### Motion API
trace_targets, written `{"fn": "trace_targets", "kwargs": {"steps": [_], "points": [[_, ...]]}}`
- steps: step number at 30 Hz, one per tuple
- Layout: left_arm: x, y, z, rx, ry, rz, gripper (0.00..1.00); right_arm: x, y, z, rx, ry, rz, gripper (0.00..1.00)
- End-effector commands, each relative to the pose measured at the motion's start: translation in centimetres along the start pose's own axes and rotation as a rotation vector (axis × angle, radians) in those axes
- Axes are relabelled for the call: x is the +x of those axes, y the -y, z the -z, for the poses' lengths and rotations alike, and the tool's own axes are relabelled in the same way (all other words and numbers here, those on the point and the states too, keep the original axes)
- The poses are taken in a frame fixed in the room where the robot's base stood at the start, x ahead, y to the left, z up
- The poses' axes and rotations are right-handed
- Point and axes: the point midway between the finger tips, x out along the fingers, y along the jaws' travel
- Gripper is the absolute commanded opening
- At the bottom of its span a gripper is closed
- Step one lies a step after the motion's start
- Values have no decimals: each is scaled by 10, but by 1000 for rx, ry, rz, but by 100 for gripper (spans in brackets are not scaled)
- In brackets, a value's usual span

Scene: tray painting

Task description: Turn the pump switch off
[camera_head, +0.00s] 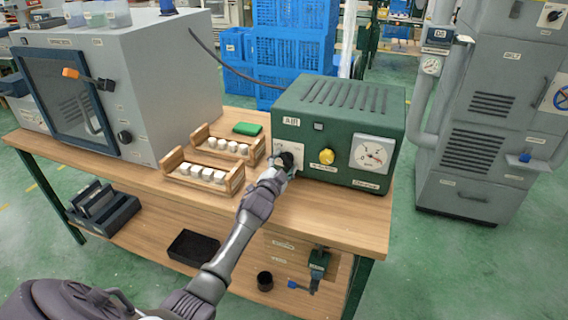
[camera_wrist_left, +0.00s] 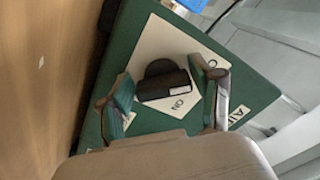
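The pump is a green box (camera_head: 340,112) with an AIR label, a yellow knob (camera_head: 326,156) and a dial gauge (camera_head: 372,154), at the right of the wooden bench. Its black rotary switch (camera_wrist_left: 165,82) sits on a white plate (camera_wrist_left: 165,42) marked ON in the left wrist view. My left gripper (camera_head: 284,164) is at the lower left of the pump's front, partly hiding the switch in the head view. In the wrist view its fingers (camera_wrist_left: 163,72) are apart, one on each side of the switch. Whether they touch it I cannot tell. My right gripper is not in view.
Wooden racks with white pieces (camera_head: 203,176) stand left of my left gripper on the bench (camera_head: 325,220). A grey cabinet with a glass door (camera_head: 170,85) is further left. A green block (camera_head: 247,128) lies behind the racks. Grey machinery (camera_head: 480,120) stands at the right.

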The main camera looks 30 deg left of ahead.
Motion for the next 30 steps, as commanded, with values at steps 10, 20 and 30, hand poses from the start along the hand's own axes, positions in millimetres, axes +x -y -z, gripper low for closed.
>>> {"fn": "trace_targets", "kwargs": {"steps": [10,20,30], "points": [[0,1,1,3,-2,2,82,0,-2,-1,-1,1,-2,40],[-33,0,0,5,-1,0,82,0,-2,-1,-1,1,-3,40],[-100,0,0,2,-1,0,82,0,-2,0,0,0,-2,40]]}}
